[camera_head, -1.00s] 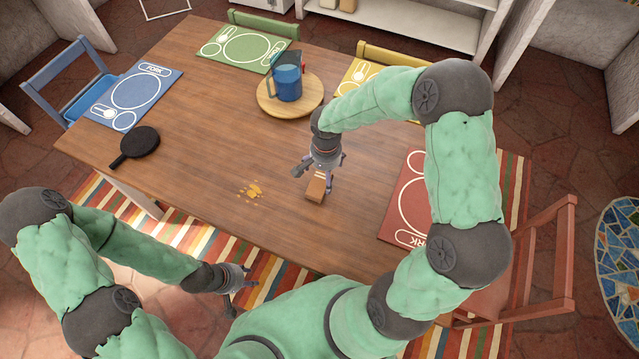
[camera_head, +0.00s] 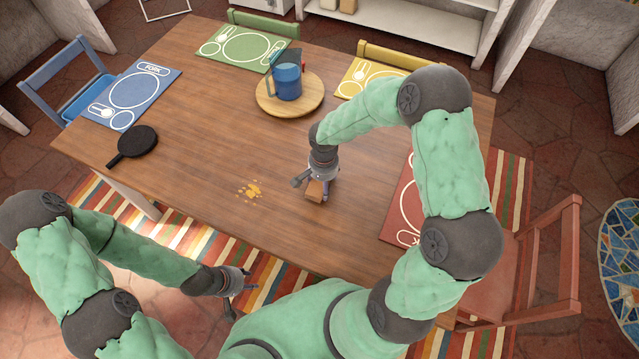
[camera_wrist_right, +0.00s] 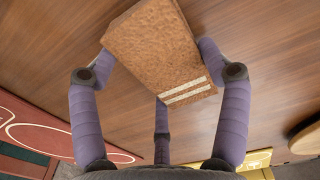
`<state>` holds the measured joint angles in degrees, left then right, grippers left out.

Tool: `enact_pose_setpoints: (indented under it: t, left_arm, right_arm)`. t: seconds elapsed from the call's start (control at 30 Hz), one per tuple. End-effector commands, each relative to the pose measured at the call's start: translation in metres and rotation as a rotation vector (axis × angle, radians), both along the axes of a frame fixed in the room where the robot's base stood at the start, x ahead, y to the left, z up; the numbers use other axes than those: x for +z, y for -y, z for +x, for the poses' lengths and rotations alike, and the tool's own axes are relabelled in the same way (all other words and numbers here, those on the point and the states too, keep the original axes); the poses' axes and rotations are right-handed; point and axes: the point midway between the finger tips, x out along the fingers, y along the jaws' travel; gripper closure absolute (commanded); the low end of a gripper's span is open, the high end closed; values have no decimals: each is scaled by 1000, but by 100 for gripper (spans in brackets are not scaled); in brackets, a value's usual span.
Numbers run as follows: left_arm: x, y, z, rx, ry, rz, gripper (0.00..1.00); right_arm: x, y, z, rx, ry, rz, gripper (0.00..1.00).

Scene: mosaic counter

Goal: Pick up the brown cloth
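The brown cloth (camera_head: 315,190) is a small folded block with pale stripes on one edge. It lies on the wooden table, right of a yellow-brown spill (camera_head: 250,189). My right gripper (camera_head: 313,188) is low over the cloth. In the right wrist view, two purple fingers stand at opposite sides of the cloth (camera_wrist_right: 155,45), their tips at its edges, and a third is at its lower edge. The fingers are spread; I see no firm squeeze. My left gripper (camera_head: 238,280) is below the table's near edge, away from the cloth; its finger opening is too small to judge.
A round wooden board (camera_head: 310,103) holds a blue pitcher (camera_head: 287,82) behind the right gripper. A black pan (camera_head: 138,141) lies at the left. The red placemat (camera_head: 400,222) is to the right, partly behind my right arm. The table's middle left is clear.

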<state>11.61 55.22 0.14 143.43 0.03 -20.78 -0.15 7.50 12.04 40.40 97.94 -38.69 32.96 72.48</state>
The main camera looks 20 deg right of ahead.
Motion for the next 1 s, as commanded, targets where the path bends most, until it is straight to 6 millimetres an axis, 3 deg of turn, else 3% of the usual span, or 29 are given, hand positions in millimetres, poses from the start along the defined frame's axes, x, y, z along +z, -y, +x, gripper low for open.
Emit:
enact_pose_setpoints:
  t: [0.37,0.57,0.73,1.0]
  left_arm:
    - [0,0,0,0,0,0,60]
    - [5,0,0,0,0,0,60]
    - [15,0,0,0,0,0,60]
    - [30,0,0,0,0,0,60]
  right_arm:
    - [0,0,-1,1,-1,0,56]
    - [10,0,0,1,1,0,56]
    - [34,0,0,1,3,0,56]
    - [88,-46,0,7,5,1,56]
